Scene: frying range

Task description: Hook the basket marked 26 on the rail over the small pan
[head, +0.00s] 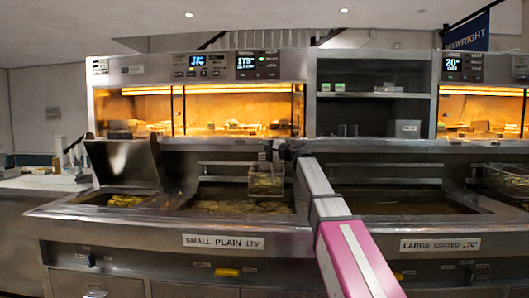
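A wire basket (266,182) with yellowish food in it is at the right end of the small pan (236,206), which is labelled "SMALL PLAIN 175°". No number can be read on the basket. My gripper (277,151) is small and dark at the basket's upper right, at or close to its handle side. Its fingers are too small to show whether they are shut on the basket. A metal rail (225,163) runs along the back above the small pan. Whether the basket touches the rail cannot be told.
A large pan (400,204), labelled "LARGE COATED 170°", lies right of my arm. Another basket (507,181) is at the far right. A raised metal lid (124,162) stands over the left pan section. Lit warming cabinets (220,112) and a dark shelf (366,110) line the back.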

